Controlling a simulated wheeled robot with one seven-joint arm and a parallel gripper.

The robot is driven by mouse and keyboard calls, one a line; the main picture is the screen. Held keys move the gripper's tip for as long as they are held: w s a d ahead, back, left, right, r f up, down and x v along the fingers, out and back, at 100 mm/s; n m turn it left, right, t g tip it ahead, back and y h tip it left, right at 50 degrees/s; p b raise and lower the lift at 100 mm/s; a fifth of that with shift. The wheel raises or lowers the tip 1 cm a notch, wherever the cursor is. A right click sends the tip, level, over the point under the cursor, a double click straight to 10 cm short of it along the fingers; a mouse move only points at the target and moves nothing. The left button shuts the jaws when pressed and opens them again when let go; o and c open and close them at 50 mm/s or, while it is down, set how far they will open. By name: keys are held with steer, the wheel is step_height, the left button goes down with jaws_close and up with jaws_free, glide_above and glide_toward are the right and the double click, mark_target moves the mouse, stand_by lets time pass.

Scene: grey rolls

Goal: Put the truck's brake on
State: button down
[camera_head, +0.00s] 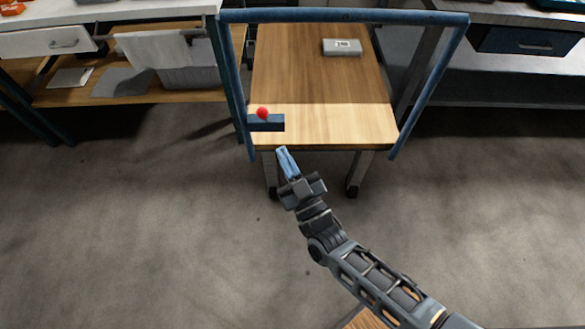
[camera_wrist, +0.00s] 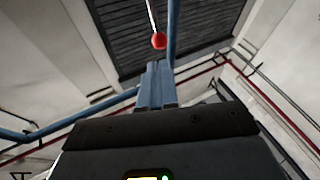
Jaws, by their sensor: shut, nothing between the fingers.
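The truck is a cart with a wooden deck (camera_head: 320,75) and a blue tube handle frame (camera_head: 435,85). A dark blue box (camera_head: 266,124) is fixed at the left of the frame, with a red ball knob (camera_head: 262,113) at it. In the wrist view the red knob (camera_wrist: 159,41) sits on a thin pale rod, just beyond my fingertips. My gripper (camera_head: 284,152) is shut and empty, its blue fingers pointing up toward the box from below and in front. The fingers (camera_wrist: 157,72) appear apart from the knob. The lower end of the rod is hidden in the head view.
A workbench with a white drawer (camera_head: 48,41) and shelf stands at the left, another bench with a dark drawer (camera_head: 520,41) at the right. The grey floor (camera_head: 130,230) in front is clear.

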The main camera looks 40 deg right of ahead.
mark_target(265, 113)
steer(key=x, duration=0.8)
steer(key=shift+p, duration=0.45)
steer(key=shift+r+p, duration=0.1)
steer(key=shift+p, duration=0.2)
steer(key=p, duration=0.1)
steer(key=r+g+p, duration=0.1)
steer(key=shift+w+d+r+m+p, duration=0.2)
steer(key=shift+m+p, duration=0.2)
steer(key=w+d+r+g, duration=0.1)
steer(key=w+d+r, duration=0.1)
steer(key=w+d, duration=0.3)
steer(key=shift+w+m+g, duration=0.4)
steer(key=shift+w, duration=0.65)
steer(key=shift+w+d+r, duration=0.1)
steer(key=shift+d+r, duration=0.05)
steer(key=shift+r, duration=0.05)
